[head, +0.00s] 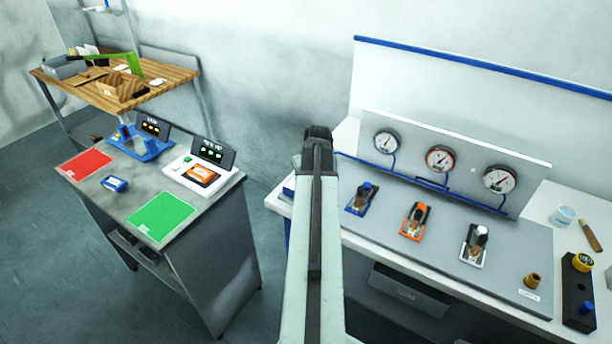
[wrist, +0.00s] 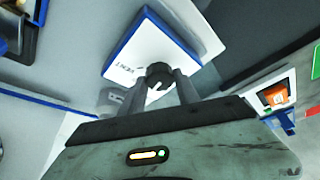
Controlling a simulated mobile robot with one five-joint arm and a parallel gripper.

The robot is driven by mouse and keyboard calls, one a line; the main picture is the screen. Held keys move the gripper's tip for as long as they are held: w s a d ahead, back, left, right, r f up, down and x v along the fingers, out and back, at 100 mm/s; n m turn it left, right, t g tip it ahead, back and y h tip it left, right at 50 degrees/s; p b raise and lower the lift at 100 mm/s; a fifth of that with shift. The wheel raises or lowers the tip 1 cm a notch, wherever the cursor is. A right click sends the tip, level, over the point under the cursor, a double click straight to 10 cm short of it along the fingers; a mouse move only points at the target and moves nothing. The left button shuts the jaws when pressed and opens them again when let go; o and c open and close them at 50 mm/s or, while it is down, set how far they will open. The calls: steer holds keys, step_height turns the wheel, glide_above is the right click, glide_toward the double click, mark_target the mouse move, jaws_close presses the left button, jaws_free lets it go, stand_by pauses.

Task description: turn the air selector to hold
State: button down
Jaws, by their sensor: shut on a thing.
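The air selector is a white box with blue sides (wrist: 143,42) in the wrist view, with a dark round knob (wrist: 158,71) at its near edge. The word VENT is printed on the box beside the knob, and another label is partly hidden below. A pale mark shows on the knob. My gripper (wrist: 162,82) is shut on the knob, one finger on each side. In the head view my arm (head: 318,200) stands in front of the left end of the white bench and hides most of the selector and my fingertips.
The white bench (head: 545,215) holds three gauges (head: 440,158) on a panel and several small valves, such as the orange one (head: 414,220). A grey table (head: 125,190) with red and green mats and a scale stands at left. Open floor lies between them.

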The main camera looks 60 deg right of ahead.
steer(key=shift+m, duration=0.8)
steer(key=shift+g, duration=0.4)
steer(key=c, duration=0.9)
jaws_free()
steer(key=p+v, duration=0.7)
steer(key=v, duration=0.1)
steer(key=shift+a+f, duration=0.15)
